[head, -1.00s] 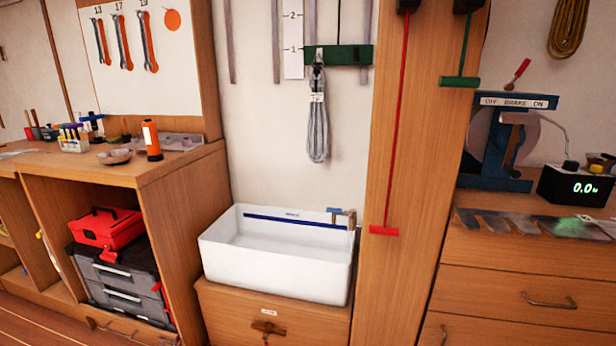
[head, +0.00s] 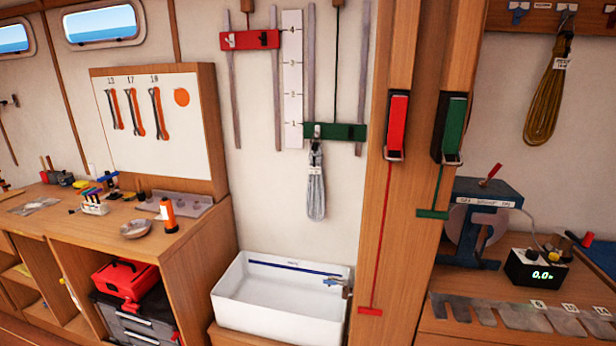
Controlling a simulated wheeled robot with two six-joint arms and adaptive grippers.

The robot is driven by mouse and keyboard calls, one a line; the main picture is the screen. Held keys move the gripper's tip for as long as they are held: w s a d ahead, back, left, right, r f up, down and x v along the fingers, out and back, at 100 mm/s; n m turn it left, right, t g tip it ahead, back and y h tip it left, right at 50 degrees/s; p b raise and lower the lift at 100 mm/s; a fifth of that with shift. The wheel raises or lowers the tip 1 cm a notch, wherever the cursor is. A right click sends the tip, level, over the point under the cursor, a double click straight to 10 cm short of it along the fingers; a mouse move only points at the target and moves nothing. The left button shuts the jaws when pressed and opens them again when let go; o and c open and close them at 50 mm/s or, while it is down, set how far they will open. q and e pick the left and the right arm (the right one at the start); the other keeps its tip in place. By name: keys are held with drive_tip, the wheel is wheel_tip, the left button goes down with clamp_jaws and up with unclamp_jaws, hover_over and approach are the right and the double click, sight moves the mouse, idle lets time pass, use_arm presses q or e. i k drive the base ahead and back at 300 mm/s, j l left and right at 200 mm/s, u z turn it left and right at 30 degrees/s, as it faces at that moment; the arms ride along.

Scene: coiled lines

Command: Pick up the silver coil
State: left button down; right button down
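The silver coil (head: 316,188) is a grey-silver looped line with a pale tag near its top. It hangs from a hook on the green sliding bar (head: 334,132) on the back wall. It hangs above the white sink (head: 282,298) and clear of it. The green bar sits near the 1 mark of the white number scale (head: 292,80). Neither of my grippers shows in the head view.
A red bar (head: 250,40) sits higher on the left rails. A wooden post right of the coil carries a red handle (head: 397,126) and a green handle (head: 449,128). An olive coil (head: 549,92) hangs far right. A workbench (head: 70,213) stands left.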

sight(314, 199)
drive_tip(key=i+j, duration=0.25)
drive_tip(key=j, duration=0.15)
drive_tip(key=i+j, duration=0.2)
drive_tip(key=j, duration=0.2)
drive_tip(key=i+j, duration=0.25)
drive_tip(key=j, duration=0.15)
drive_tip(key=i+j+u, duration=0.1)
drive_tip(key=j, duration=0.3)
drive_tip(key=i, duration=0.1)
